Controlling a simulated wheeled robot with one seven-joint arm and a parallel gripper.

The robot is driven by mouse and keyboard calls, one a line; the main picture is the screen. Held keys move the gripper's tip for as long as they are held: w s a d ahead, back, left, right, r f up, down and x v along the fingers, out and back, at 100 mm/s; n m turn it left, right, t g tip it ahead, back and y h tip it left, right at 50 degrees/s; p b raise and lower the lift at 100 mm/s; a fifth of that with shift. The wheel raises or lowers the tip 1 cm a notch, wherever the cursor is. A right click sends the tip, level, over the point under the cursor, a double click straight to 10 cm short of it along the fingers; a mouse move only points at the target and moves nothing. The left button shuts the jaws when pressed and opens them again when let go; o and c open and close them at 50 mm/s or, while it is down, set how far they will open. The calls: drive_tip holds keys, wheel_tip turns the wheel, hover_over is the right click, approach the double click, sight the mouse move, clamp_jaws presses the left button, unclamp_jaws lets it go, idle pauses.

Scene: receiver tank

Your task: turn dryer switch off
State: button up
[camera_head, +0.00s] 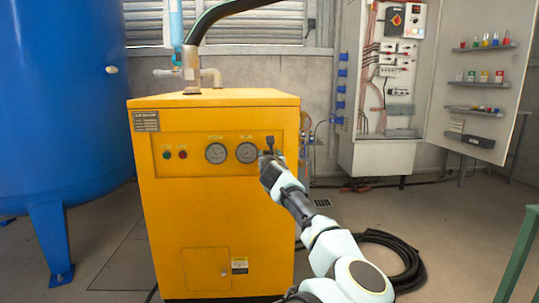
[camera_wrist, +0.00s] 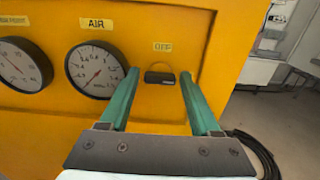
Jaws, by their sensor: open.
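The yellow dryer (camera_head: 215,220) stands in the middle of the head view, with its front panel facing me. The switch handle looks roughly horizontal. My gripper (camera_wrist: 159,73) is open, with one green finger on each side of the switch and a gap to each. I cannot tell whether the fingertips touch the panel. In the head view my gripper (camera_head: 268,157) is at the panel's upper right and partly hides the switch area.
Two round gauges, one labelled AIR (camera_wrist: 96,69), lie left of the switch. A blue tank (camera_head: 60,110) stands at the left. An open electrical cabinet (camera_head: 375,155) is at the back right. A black hose (camera_head: 405,255) lies coiled on the floor.

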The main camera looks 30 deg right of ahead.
clamp_jaws()
idle(0.4)
drive_tip(key=shift+f+n+b, duration=0.1)
drive_tip(key=shift+n+b, duration=0.25)
drive_tip(key=shift+n, duration=0.05)
drive_tip(key=n+b, duration=0.5)
drive_tip(key=n, duration=0.3)
drive_tip(key=shift+a+f+b, duration=0.1)
drive_tip(key=shift+a+b, duration=0.05)
drive_tip(key=shift+b, duration=0.15)
drive_tip(key=shift+w+n+b, duration=0.1)
drive_tip(key=shift+n+b, duration=2.4)
drive_tip(key=shift+n, duration=2)
